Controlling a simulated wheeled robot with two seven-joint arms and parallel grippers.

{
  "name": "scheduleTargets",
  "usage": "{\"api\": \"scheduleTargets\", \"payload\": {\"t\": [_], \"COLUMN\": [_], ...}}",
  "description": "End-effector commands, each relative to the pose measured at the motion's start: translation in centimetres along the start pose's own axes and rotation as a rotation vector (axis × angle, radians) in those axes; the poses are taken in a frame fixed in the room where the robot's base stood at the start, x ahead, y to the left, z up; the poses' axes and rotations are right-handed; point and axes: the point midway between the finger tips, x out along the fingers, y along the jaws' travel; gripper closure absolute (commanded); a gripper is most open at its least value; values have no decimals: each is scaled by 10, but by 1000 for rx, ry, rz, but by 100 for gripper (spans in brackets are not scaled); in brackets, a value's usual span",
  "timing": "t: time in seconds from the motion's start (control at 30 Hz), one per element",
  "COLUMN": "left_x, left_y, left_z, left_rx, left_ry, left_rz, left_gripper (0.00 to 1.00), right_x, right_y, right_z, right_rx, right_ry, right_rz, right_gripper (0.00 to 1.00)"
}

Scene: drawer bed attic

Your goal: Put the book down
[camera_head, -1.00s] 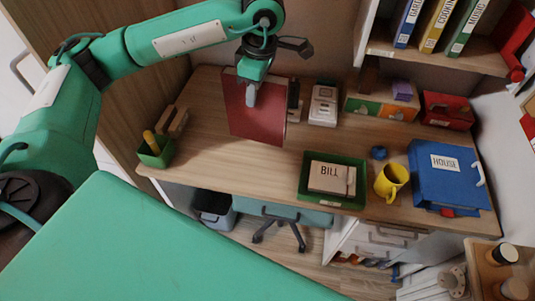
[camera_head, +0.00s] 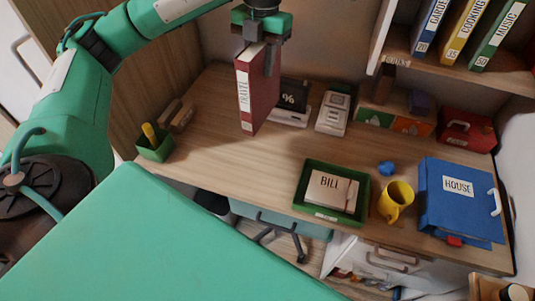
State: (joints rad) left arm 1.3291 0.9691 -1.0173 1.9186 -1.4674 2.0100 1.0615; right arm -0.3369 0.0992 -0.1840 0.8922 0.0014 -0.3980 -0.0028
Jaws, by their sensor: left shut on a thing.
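A dark red book (camera_head: 262,98) with "TRAVEL" on its white spine label stands upright in my left gripper (camera_head: 258,45). My left gripper comes from above and is shut on the book's top edge. The book is over the back left part of the wooden desk (camera_head: 215,135). I cannot tell whether its bottom touches the desk. My right gripper is not in view.
A card reader (camera_head: 292,100) and a white device (camera_head: 333,112) stand right of the book. A green pen holder (camera_head: 155,145) is at the left. A green tray (camera_head: 308,206), yellow mug (camera_head: 396,200) and blue binder (camera_head: 460,200) line the right. Shelves (camera_head: 455,70) overhang the back right.

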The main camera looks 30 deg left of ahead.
Motion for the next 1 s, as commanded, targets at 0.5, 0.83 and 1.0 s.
{"api": "scheduleTargets", "payload": {"t": [0.5,0.83,1.0], "left_x": [35,89,127], "left_y": [3,4,4], "left_z": [3,9,14], "left_rx": [-128,-129,-129], "left_ry": [5,4,4], "left_rz": [-17,-15,-15], "left_gripper": [100,100,100], "right_x": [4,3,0], "right_y": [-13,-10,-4], "right_z": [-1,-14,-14], "right_rx": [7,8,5], "right_ry": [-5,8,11], "right_rz": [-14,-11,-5], "right_gripper": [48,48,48]}}
